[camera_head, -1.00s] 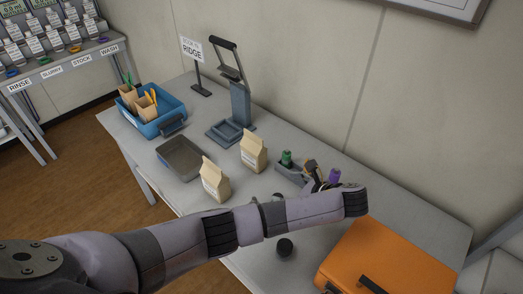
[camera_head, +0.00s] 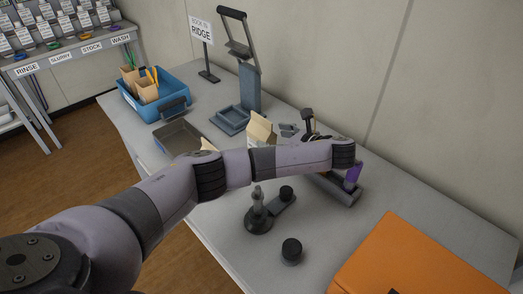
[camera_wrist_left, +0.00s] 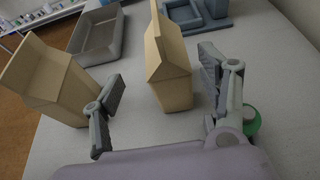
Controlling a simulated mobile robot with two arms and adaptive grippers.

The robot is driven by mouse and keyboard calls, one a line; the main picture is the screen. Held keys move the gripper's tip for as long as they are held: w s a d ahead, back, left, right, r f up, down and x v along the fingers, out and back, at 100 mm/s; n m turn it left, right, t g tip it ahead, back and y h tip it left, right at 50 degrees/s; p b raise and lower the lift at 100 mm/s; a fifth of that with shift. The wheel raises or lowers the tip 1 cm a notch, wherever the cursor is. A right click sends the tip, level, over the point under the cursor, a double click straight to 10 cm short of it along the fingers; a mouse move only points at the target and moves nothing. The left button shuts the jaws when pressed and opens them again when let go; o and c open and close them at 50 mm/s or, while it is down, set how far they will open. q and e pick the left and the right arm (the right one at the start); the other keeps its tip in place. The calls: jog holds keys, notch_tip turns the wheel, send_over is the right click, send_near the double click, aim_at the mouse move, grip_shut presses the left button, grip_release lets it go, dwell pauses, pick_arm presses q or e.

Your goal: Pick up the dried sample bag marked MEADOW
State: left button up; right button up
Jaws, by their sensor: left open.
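Two tan paper sample bags with folded tops stand upright on the grey table. In the left wrist view one bag (camera_wrist_left: 168,68) is in the middle and the other bag (camera_wrist_left: 48,80) is at the left. No marking is readable on either. In the head view my arm hides most of both; the top of one bag (camera_head: 262,130) and a tip of the other bag (camera_head: 207,145) show. My left gripper (camera_wrist_left: 163,75) is open, with the middle bag seen between its fingers; whether it touches the bag is unclear. My right gripper is not in view.
A grey tray (camera_head: 166,143), a blue bin (camera_head: 178,85), a press-like stand (camera_head: 249,90) and a RIDGE sign (camera_head: 201,30) stand behind. A holder with a purple item (camera_head: 354,174), a dark tool (camera_head: 259,217), a black knob (camera_head: 291,249) and an orange case (camera_head: 420,260) lie nearer.

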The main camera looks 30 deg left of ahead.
aim_at(261, 133)
pick_arm(q)
jog(key=shift+w+a+f, duration=0.2)
jog(key=shift+a+f, duration=0.1)
jog(key=shift+a, duration=0.35)
jog(key=shift+w+a+f, duration=0.1)
jog(key=shift+a, duration=0.1)
jog(key=shift+w+a, duration=0.15)
jog(key=shift+a, duration=0.05)
jog(key=x, duration=0.4)
jog(key=shift+w, duration=0.3)
jog(key=shift+w+a+f, duration=0.1)
jog(key=shift+a+f, duration=0.1)
jog(key=shift+a, duration=0.05)
jog(key=shift+c, duration=1)
jog(key=c, duration=1.3)
jog(key=shift+c, duration=0.5)
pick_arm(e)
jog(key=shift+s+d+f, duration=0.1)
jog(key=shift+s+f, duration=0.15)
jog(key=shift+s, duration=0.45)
